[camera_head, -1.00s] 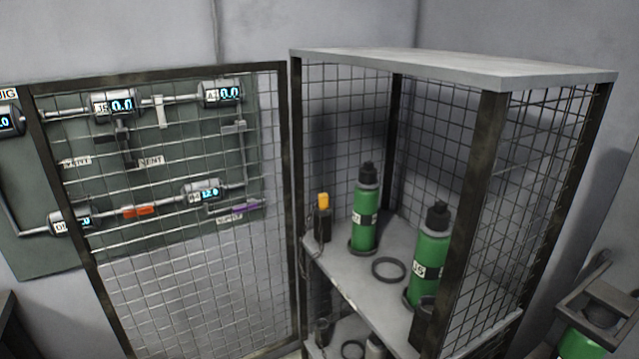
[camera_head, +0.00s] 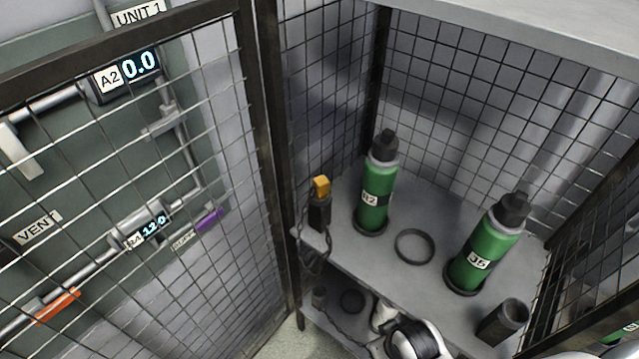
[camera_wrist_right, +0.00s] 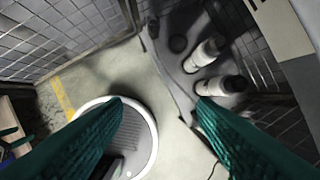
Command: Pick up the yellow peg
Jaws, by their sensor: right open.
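The yellow peg (camera_head: 321,187) stands upright in a dark holder (camera_head: 319,214) at the front left corner of the cage shelf, beside the open mesh door. Only its top shows above the holder, and a dark chain hangs below it. My right gripper (camera_wrist_right: 158,106) shows in its wrist view as two teal fingers, wide apart with nothing between them. The peg is not visible in that view. My left gripper is not in view.
Green bottles J2 (camera_head: 373,190) and J5 (camera_head: 485,245) stand on the shelf (camera_head: 415,285) with an empty ring (camera_head: 414,246) between them. A dark empty cup (camera_head: 503,322) is front right. The mesh door (camera_head: 262,150) stands left. Pale cylinders (camera_wrist_right: 205,52) are on a lower shelf.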

